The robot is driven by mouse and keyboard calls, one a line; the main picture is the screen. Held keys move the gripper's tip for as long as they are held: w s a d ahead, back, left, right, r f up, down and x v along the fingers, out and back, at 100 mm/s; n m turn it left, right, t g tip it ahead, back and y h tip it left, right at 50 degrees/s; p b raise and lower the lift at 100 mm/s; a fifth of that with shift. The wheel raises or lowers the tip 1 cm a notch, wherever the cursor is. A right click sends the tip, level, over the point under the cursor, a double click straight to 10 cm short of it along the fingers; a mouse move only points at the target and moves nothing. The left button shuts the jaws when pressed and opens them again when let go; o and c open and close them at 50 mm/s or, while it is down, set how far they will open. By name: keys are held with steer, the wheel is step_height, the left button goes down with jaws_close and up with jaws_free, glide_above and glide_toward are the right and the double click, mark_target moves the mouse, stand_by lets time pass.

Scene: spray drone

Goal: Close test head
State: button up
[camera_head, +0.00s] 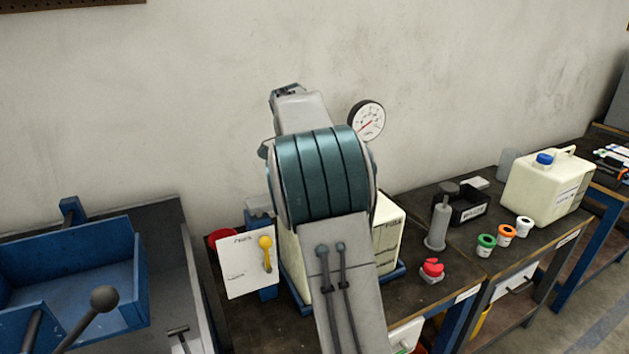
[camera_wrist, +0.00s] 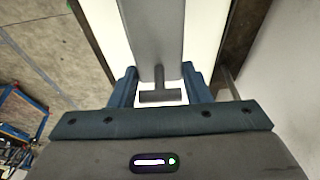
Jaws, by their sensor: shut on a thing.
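In the wrist view my gripper (camera_wrist: 160,82) has its two blue fingers on either side of a grey T-shaped handle (camera_wrist: 158,96) and is shut on it. The handle's short stem runs into a long, flat grey bar (camera_wrist: 153,35) that leads away from me over a white surface (camera_wrist: 205,35). I cannot tell for certain whether this bar is the test head. In the head view my arm fills the middle and hides my gripper and the handle.
A white panel with a yellow lever (camera_head: 265,245) stands left of my arm. A pressure gauge (camera_head: 367,121) is behind it. A red knob (camera_head: 433,268), grey cylinder (camera_head: 438,228) and white jerrycan (camera_head: 545,188) stand on the right. A blue bin (camera_head: 85,265) is far left.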

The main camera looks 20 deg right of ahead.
steer(key=o, duration=1.2)
steer(key=shift+d+f, duration=0.2)
steer(key=shift+d, duration=0.05)
steer(key=shift+c, duration=0.2)
steer(key=shift+a+r, duration=0.1)
steer(key=p+v, duration=0.1)
steer(key=v, duration=1.2)
steer(key=shift+r+p, duration=0.3)
steer(key=shift+r, duration=0.05)
steer(key=shift+w, duration=0.1)
steer(key=s+a+f+n+t+y, duration=0.1)
steer(key=s+a+f+n, duration=0.3)
steer(key=s, duration=0.6)
steer(key=s+a+f+n+t+y, duration=0.1)
steer(key=s+a+f+n, duration=0.3)
steer(key=s+f+n, duration=0.4)
steer(key=s+a+f+n+y, duration=0.1)
steer(key=s+a+f+n, duration=0.3)
steer(key=s, duration=0.7)
step_height(320, 180, down, 2)
steer(key=shift+s+f+n+t, duration=0.15)
steer(key=shift+s+n+t, duration=0.25)
steer(key=shift+n, duration=0.5)
